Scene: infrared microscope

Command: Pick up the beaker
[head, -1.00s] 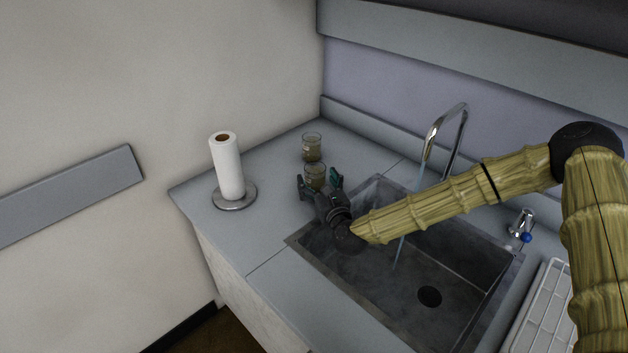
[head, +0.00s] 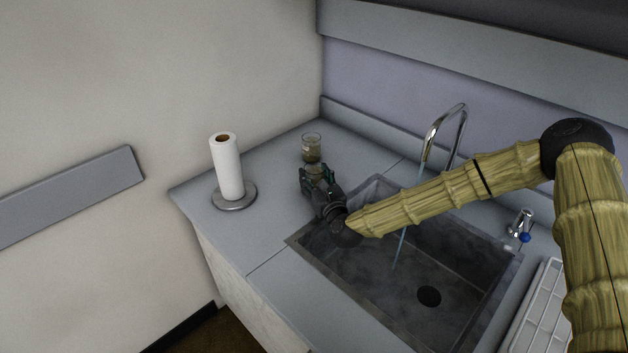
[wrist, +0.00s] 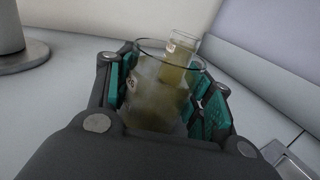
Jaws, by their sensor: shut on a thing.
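A glass beaker (wrist: 158,90) with a yellowish-brown tint stands upright on the counter, between the green finger pads of my gripper (wrist: 165,100) in the wrist view. The pads press on its two sides.
A paper towel roll (head: 227,168) on a round metal base stands left of my gripper. The sink (head: 400,275) with a running faucet (head: 447,135) lies right, under my arm. A white rack (head: 540,310) is at lower right. Walls close the back and left.

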